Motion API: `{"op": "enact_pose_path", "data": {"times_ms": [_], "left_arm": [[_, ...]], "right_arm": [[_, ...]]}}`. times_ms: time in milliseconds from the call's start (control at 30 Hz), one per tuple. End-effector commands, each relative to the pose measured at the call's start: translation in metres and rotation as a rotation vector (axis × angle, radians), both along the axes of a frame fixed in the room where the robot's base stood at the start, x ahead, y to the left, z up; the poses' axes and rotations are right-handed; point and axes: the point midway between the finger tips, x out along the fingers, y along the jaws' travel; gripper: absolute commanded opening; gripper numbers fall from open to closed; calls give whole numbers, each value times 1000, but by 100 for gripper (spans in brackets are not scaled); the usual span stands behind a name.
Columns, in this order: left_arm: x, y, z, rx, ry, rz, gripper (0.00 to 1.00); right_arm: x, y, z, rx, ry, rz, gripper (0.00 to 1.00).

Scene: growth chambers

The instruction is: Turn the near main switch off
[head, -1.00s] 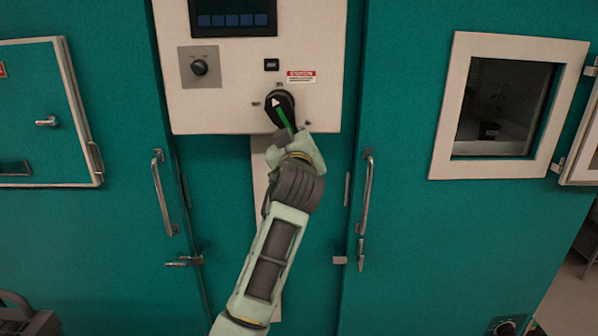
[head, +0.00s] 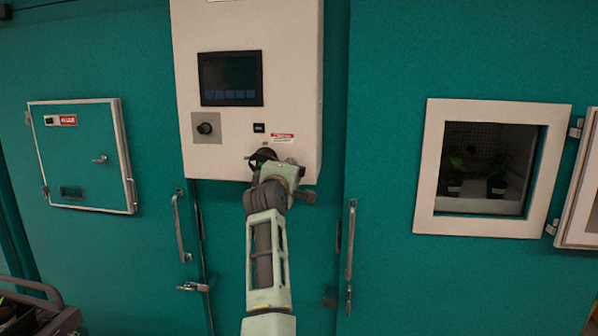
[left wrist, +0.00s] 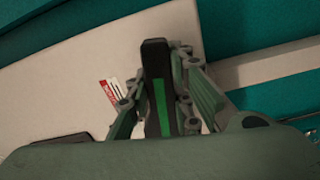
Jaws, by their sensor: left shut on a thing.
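The main switch is a black rotary handle with a green stripe, low on the white control panel (head: 300,60). In the head view its knob (head: 262,155) shows just above my left gripper (head: 266,165), which covers most of it. In the left wrist view the handle (left wrist: 157,85) stands between the two fingers of my left gripper (left wrist: 160,100), its green stripe facing the camera. The gripper is shut on the handle. The switch's position marks are hidden or too small to read. My right gripper is not in view.
The panel also carries a dark screen (head: 230,78), a small black knob (head: 205,128) and a red-and-white label (head: 283,137). Teal doors with bar handles (head: 180,228) flank my arm. A framed window (head: 490,168) is at the right. A grey cart (head: 40,312) is at the lower left.

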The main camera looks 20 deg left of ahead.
Motion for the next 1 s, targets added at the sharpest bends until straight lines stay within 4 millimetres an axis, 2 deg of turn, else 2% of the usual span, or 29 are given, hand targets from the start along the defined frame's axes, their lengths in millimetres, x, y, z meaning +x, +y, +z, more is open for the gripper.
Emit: {"op": "enact_pose_path", "data": {"times_ms": [33, 267, 933, 967, 1000], "left_arm": [[1, -3, 5, -31, -7, -7, 0], [1, -1, 12, -132, -36, -6, 0], [0, 1, 16, -188, -56, -2, 0], [0, 1, 16, -188, -57, -2, 22], [0, 1, 16, -187, -57, -2, 26]], "right_arm": [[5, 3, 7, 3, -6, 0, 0], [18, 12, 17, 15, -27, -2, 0], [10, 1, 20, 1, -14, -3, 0], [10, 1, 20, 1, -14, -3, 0], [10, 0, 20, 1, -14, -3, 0]]}}
